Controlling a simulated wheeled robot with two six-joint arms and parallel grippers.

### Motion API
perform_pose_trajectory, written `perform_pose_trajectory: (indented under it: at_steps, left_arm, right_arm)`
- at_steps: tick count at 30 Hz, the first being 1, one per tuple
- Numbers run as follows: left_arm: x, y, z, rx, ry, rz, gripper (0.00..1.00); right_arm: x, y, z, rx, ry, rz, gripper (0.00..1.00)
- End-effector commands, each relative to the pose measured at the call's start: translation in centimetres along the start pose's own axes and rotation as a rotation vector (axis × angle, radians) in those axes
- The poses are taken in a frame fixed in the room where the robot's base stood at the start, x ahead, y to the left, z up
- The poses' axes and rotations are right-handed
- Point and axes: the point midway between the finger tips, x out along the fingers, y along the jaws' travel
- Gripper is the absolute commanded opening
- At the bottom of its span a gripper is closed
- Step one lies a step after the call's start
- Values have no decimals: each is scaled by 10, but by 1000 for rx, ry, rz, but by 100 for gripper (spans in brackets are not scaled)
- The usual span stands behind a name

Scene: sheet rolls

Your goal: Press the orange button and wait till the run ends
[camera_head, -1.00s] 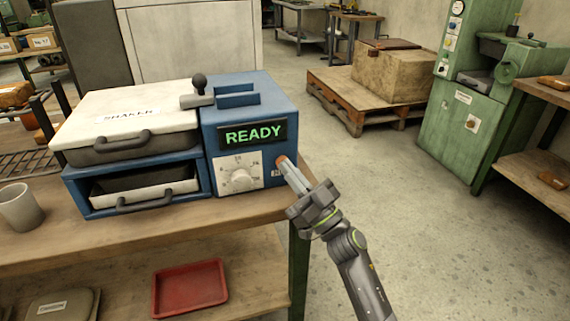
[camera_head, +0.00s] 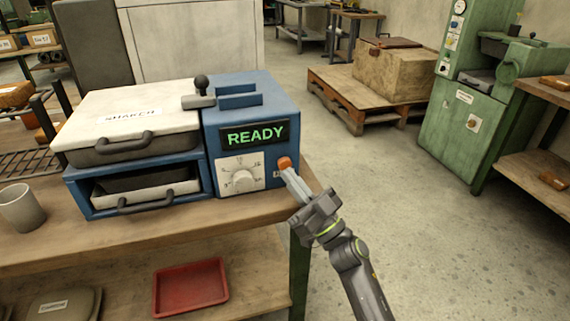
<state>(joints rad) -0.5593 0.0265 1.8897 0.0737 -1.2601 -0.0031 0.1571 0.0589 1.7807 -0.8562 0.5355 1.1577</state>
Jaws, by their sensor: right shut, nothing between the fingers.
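The blue shaker machine (camera_head: 253,106) stands on the wooden bench. Its display (camera_head: 254,135) reads READY in green letters. The orange button (camera_head: 285,162) is on the machine's front at the right, beside the white dial (camera_head: 241,175). My right gripper (camera_head: 288,173) is shut and empty. Its fingertips are just below the button and hide its lower edge; I cannot tell whether they touch it. The white lid (camera_head: 143,103), labelled SHAKER, is down on the machine's left part, above a drawer with a dark handle (camera_head: 146,203). My left gripper is not in view.
A grey cup (camera_head: 21,208) stands on the bench (camera_head: 190,236) at the left. A red tray (camera_head: 190,287) lies on the shelf below. The floor right of the bench is clear up to a pallet (camera_head: 345,98) and a green machine (camera_head: 457,130).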

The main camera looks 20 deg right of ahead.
Motion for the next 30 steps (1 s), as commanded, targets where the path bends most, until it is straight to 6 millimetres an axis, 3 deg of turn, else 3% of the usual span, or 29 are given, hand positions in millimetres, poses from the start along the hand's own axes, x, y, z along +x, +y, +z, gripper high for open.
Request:
perform_pose_trajectory:
  at_steps: [1, 13, 30]
  left_arm:
    - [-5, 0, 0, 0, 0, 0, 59]
    - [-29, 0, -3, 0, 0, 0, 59]
    - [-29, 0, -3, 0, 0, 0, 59]
  right_arm:
    - [-9, 0, 6, 17, -25, 17, 0]
    - [-33, -19, -16, 10, -18, 11, 0]
    - [-34, -22, -19, 4, -12, 6, 0]
